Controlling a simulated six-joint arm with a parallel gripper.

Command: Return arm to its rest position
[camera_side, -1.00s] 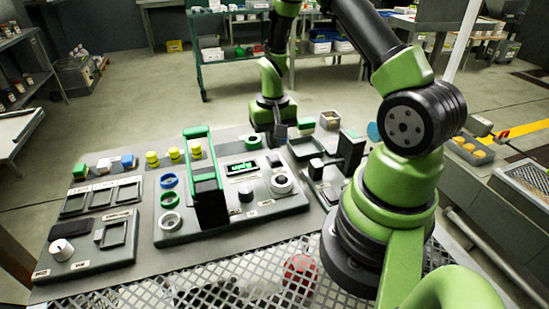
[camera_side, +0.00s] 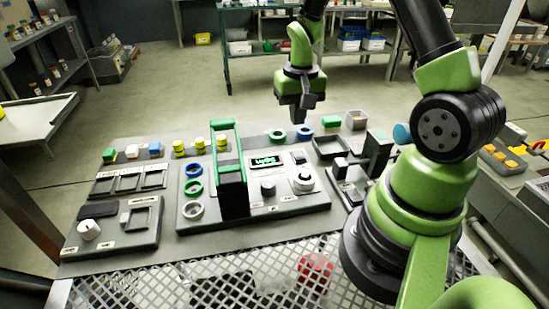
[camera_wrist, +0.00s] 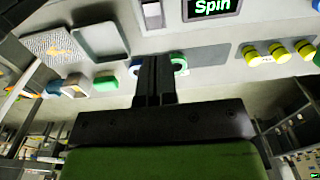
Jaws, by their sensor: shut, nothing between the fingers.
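My gripper (camera_side: 300,114) hangs fingers down above the back of the work table in the side view. Its dark fingers are together with nothing between them. In the wrist view the shut fingers (camera_wrist: 154,62) reach toward the station panel.
The middle station has a green-framed upright (camera_side: 230,180), a lit display (camera_side: 265,161) and dials. Several yellow cylinders (camera_side: 199,146) and small blocks line the back left. A green block (camera_side: 330,124) and an open tray (camera_side: 331,147) sit at right. Air above the table is free.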

